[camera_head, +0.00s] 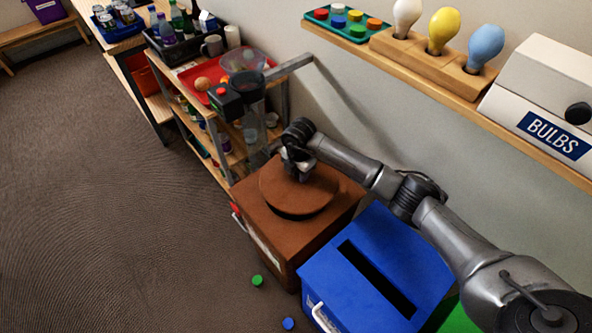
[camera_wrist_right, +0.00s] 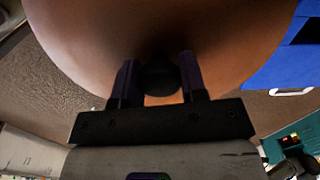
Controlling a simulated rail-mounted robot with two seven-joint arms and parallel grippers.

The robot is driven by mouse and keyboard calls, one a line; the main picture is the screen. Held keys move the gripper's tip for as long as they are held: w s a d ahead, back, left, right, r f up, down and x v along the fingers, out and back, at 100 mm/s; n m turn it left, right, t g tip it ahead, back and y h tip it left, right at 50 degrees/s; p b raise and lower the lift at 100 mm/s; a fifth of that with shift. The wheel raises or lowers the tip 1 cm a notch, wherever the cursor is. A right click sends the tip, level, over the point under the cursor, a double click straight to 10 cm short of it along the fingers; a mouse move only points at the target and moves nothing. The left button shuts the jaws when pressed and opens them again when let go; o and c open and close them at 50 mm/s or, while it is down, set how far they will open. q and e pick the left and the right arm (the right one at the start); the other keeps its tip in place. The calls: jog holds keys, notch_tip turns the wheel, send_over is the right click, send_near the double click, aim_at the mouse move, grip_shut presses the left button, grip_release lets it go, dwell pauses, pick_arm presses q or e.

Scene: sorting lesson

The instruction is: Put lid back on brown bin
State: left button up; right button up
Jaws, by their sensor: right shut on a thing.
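The brown bin (camera_head: 277,240) is a square box standing on the floor by the wall. Its round brown lid (camera_head: 297,199) is over the top of the bin, with a dark crescent under its near edge. I cannot tell whether the lid touches the bin or hangs just above it. My right gripper (camera_head: 298,174) is at the lid's middle, shut on its knob. In the right wrist view, the fingers (camera_wrist_right: 157,82) stand on both sides of the dark knob (camera_wrist_right: 160,78), and the brown lid (camera_wrist_right: 90,45) fills the upper middle. My left gripper is not in view.
A blue bin (camera_head: 375,265) with a dark slot stands close to the right of the brown bin, beneath my right arm. A wooden shelf rack (camera_head: 205,110) stands behind. Green (camera_head: 257,281) and blue (camera_head: 288,324) caps lie on the floor. A wall shelf (camera_head: 420,78) holds bulbs.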

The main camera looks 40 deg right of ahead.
aim_at(297, 179)
jog(key=shift+w+f+b, duration=0.4)
jog(key=shift+b, duration=0.1)
jog(key=shift+f+b, duration=0.3)
jog(key=shift+f, duration=0.05)
notch_tip(297, 179, down, 2)
jog(key=shift+s+f+b, duration=0.1)
jog(key=shift+s+b, duration=0.05)
jog(key=shift+b, duration=0.95)
jog(key=shift+f, duration=0.5)
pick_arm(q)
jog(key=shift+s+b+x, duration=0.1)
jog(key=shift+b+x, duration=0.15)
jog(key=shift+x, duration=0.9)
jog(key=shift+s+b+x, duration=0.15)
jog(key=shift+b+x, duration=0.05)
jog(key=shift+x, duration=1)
pick_arm(e)
jog(key=shift+f, duration=0.55)
pick_arm(q)
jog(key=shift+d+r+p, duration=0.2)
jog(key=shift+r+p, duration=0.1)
jog(key=shift+p, duration=0.05)
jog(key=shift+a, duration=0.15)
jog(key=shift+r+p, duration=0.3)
pick_arm(e)
jog(key=shift+r, duration=0.1)
